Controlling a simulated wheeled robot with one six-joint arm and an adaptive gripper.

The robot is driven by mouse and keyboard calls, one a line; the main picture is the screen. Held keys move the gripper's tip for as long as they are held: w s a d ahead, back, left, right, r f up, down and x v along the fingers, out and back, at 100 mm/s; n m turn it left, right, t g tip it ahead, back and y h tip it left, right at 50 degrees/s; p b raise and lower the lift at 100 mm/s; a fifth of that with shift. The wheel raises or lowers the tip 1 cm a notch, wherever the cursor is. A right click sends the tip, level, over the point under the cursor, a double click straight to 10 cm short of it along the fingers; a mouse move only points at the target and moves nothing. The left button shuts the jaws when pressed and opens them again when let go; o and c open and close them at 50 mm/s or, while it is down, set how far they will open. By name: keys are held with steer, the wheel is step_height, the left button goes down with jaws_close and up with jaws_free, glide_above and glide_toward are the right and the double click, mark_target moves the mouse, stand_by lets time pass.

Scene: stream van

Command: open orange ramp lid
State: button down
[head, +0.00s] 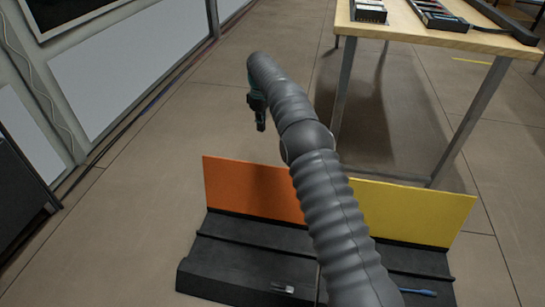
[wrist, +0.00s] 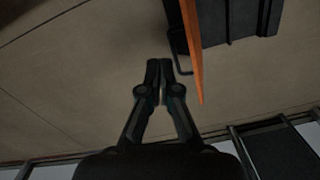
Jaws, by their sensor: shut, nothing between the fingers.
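The orange ramp lid (head: 250,188) stands upright at the back edge of the black cable ramp (head: 235,245), and the channels in front of it are uncovered. The lid shows nearly edge-on in the wrist view (wrist: 192,50), with the dark ramp (wrist: 232,18) to its right. My gripper (head: 261,128) is shut and empty. It hangs over the floor behind the lid, apart from it. In the wrist view my fingertips (wrist: 159,64) are just left of the lid. My arm hides the lid's right end.
A yellow lid (head: 415,212) stands upright on the ramp's right section. A small grey piece (head: 283,289) and a blue piece (head: 417,292) lie in the ramp. A wooden table (head: 440,45) stands behind right. Wall panels (head: 125,60) are at left; floor between is clear.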

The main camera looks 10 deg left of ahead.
steer(key=d+m, duration=0.5)
steer(key=m, duration=0.1)
steer(key=s+f+m+t, duration=0.1)
steer(key=s+f+m, duration=0.2)
steer(key=f+m, duration=0.5)
steer(key=shift+s+d+f+m+p, duration=0.2)
steer(key=shift+s+f+m+p, duration=0.15)
steer(key=shift+f, duration=2.2)
